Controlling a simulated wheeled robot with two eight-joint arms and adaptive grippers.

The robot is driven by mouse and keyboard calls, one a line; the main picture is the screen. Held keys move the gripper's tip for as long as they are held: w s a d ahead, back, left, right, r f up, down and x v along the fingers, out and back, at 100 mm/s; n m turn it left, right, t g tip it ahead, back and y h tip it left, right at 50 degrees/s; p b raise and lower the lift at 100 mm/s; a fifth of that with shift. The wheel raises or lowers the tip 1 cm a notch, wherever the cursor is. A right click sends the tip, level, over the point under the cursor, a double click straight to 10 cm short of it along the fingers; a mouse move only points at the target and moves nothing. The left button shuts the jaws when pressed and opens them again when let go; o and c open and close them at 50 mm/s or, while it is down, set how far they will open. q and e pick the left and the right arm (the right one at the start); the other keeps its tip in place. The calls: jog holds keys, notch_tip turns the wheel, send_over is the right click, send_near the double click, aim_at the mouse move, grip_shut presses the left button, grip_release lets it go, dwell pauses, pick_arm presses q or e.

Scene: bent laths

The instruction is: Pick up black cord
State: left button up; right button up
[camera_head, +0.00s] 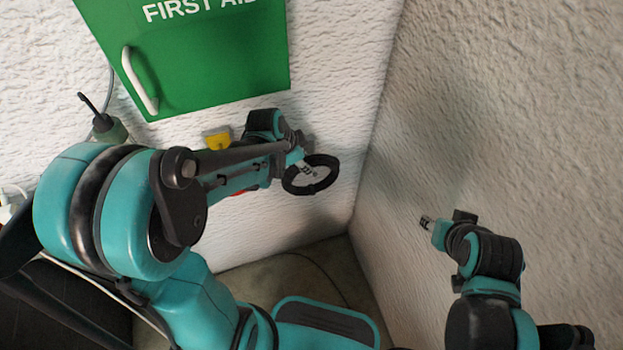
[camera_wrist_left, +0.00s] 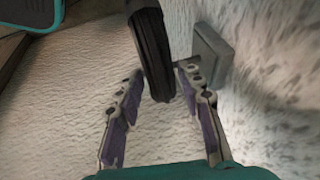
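The black cord (camera_head: 312,190) is a coiled ring against the white wall, below and right of the green cabinet. My left gripper (camera_head: 302,165) is at the ring's left upper side. In the left wrist view the cord (camera_wrist_left: 152,48) appears edge-on as a thick dark bundle. Its end lies between the two spread fingertips of my left gripper (camera_wrist_left: 160,80), with a narrow gap visible on each side. My right gripper (camera_head: 427,222) is far from the cord, before the right wall; its fingers are too small to judge.
A grey block (camera_wrist_left: 212,52) sticks out from the wall close beside the right fingertip in the wrist view. A green first aid cabinet (camera_head: 215,60) hangs above my left arm. A yellow item (camera_head: 217,138) is on the wall below it. A wall corner stands right of the cord.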

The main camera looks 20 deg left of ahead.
pick_arm(q)
grip_shut()
dwell(0.3)
